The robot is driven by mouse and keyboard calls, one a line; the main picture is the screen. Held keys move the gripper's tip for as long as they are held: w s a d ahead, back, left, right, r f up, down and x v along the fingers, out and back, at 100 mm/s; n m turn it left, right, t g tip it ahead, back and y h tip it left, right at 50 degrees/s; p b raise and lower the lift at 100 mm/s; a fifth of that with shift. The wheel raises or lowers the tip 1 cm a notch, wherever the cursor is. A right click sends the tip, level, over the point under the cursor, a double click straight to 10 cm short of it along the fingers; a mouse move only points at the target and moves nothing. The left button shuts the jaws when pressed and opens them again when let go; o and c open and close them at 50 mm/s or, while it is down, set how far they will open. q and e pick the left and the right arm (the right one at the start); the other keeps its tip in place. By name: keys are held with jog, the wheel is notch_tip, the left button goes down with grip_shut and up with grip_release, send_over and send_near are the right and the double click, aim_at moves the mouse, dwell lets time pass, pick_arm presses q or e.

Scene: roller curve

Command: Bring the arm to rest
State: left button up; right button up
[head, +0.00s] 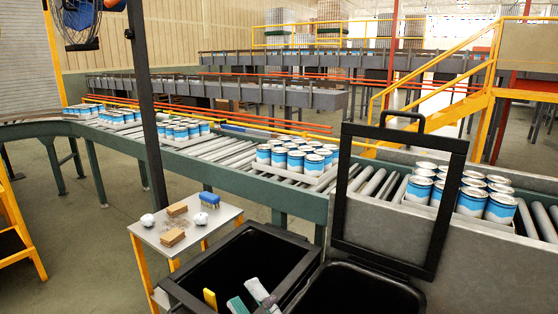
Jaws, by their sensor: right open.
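I make out neither of my grippers nor my arms in the head view. The place shows a roller conveyor (208,146) that runs from the left across the middle. Blue and white cans stand in trays on it, one group (296,157) at the middle and another (462,190) at the right. Smaller groups (183,129) stand farther left. A small side table (185,228) at the lower left bears brown blocks (177,209), a blue brush (209,199) and white crumpled pieces (147,220).
An open black bin (290,243) stands at the bottom middle with yellow and pale teal items inside. A second black bin (362,290) is beside it, with a raised black frame (458,165) behind. A dark post (146,100) rises at the left. Floor (80,235) is clear at the left.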

jog(key=w+d+f+m+t+h, duration=0.25)
jog(key=d+f+m+h, duration=0.45)
jog(key=d+m+h, duration=0.4)
jog(key=s+d+f+m+g+h, duration=0.3)
jog(key=d+f+g, duration=0.15)
jog(key=f, duration=0.25)
jog(key=s+d+f+m+g+h, duration=0.2)
jog(key=s+d+f+m+g, duration=0.1)
jog(key=d+f, duration=0.3)
jog(key=s+d+f+m+g, duration=0.15)
jog(key=s+f+g, duration=0.3)
jog(key=s, duration=0.45)
jog(key=s+d+f+m+g, duration=0.1)
jog(key=s+d+f+g, duration=0.1)
jog(key=s+f+g, duration=0.45)
notch_tip(320, 180, down, 23)
jog(key=s+t, duration=0.2)
jog(key=s, duration=0.1)
jog(key=s+d+f+g, duration=0.1)
jog(key=s+d+f, duration=0.2)
jog(key=s+f, duration=1.3)
jog(key=shift+s+d+f+g, duration=0.2)
jog(key=shift+f+g, duration=0.1)
jog(key=shift+f, duration=0.1)
